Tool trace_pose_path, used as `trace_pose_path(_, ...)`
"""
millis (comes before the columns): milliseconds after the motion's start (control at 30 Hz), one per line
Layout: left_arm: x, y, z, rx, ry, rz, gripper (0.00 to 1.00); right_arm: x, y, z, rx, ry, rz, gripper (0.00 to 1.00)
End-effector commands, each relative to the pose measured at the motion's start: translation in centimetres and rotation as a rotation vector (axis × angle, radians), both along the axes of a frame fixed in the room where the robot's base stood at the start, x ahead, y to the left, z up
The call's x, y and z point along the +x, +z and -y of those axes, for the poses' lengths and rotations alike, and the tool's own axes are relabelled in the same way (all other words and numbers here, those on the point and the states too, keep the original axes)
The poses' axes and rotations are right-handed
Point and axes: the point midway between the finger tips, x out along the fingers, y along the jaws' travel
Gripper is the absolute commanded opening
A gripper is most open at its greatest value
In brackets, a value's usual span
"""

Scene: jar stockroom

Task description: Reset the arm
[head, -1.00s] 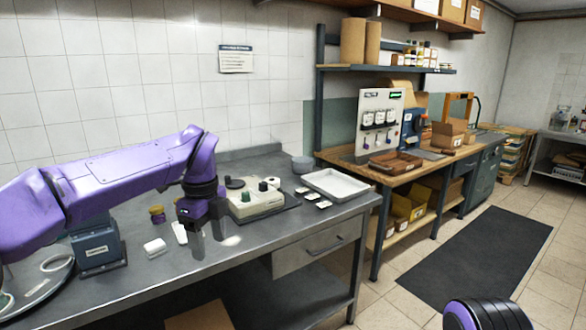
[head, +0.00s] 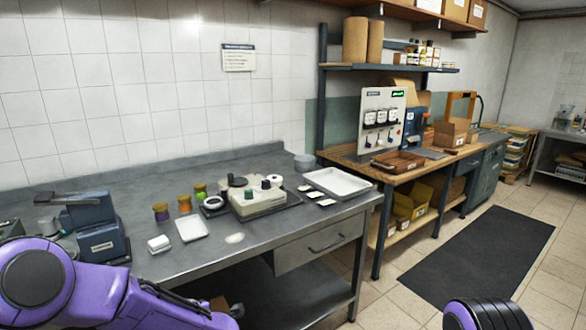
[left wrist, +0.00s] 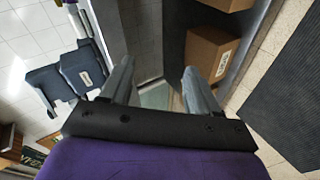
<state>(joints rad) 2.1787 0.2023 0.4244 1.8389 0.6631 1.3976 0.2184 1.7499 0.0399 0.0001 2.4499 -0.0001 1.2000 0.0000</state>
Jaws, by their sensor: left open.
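My left arm (head: 60,290) is folded low at the bottom left of the head view, in front of the metal bench (head: 190,262). My left gripper (left wrist: 158,82) shows in the left wrist view with its two grey fingers spread apart and nothing between them. In the head view its fingers cannot be made out. Part of my right arm (head: 490,314) shows at the bottom right edge; its gripper is out of view.
The bench holds a blue-grey device (head: 97,238), several small jars (head: 184,204), a white dish (head: 192,229), a beige machine (head: 257,202) and a white tray (head: 338,183). Cardboard boxes (left wrist: 210,50) lie close by in the wrist view. A dark mat (head: 480,255) covers open floor.

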Motion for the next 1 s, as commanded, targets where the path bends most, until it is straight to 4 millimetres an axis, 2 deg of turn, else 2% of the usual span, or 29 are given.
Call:
trace_pose_path(33, -2.5, -3.5, 0.1, 0.099, -0.155, -0.116, 0.61, 0.0, 0.0, 0.0, 0.0, 0.0, 0.0, 0.43)
trace_pose_path(100, -6.0, -7.4, 0.1, 0.208, -0.357, -0.261, 0.61, 0.0, 0.0, 0.0, 0.0, 0.0, 0.0, 0.43)
trace_pose_path(167, -9.5, -10.5, 0.1, 0.278, -0.516, -0.382, 0.61, 0.0, 0.0, 0.0, 0.0, 0.0, 0.0, 0.43)
trace_pose_path(233, -14.0, -13.6, -0.1, 0.334, -0.681, -0.513, 0.61, 0.0, 0.0, 0.0, 0.0, 0.0, 0.0, 0.43)
trace_pose_path(300, -18.8, -16.0, -0.5, 0.365, -0.828, -0.637, 0.61, 0.0, 0.0, 0.0, 0.0, 0.0, 0.0, 0.43)
trace_pose_path(400, -25.7, -18.3, -1.4, 0.372, -0.993, -0.797, 0.61, 0.0, 0.0, 0.0, 0.0, 0.0, 0.0, 0.43)
trace_pose_path(500, -31.4, -19.3, -2.7, 0.358, -1.076, -0.926, 0.61, 0.0, 0.0, 0.0, 0.0, 0.0, 0.0, 0.43)
trace_pose_path(533, -32.7, -19.5, -3.2, 0.354, -1.085, -0.959, 0.61, 0.0, 0.0, 0.0, 0.0, 0.0, 0.0, 0.43)
trace_pose_path(600, -35.0, -19.8, -4.1, 0.351, -1.092, -1.019, 0.61, 0.0, 0.0, 0.0, 0.0, 0.0, 0.0, 0.43)
trace_pose_path(700, -36.6, -20.5, -4.2, 0.343, -1.103, -1.058, 0.61, 0.0, 0.0, 0.0, 0.0, 0.0, 0.0, 0.43)
trace_pose_path(1000, -36.8, -20.6, -4.2, 0.338, -1.1, -1.061, 0.61, 0.0, 0.0, 0.0, 0.0, 0.0, 0.0, 0.43)
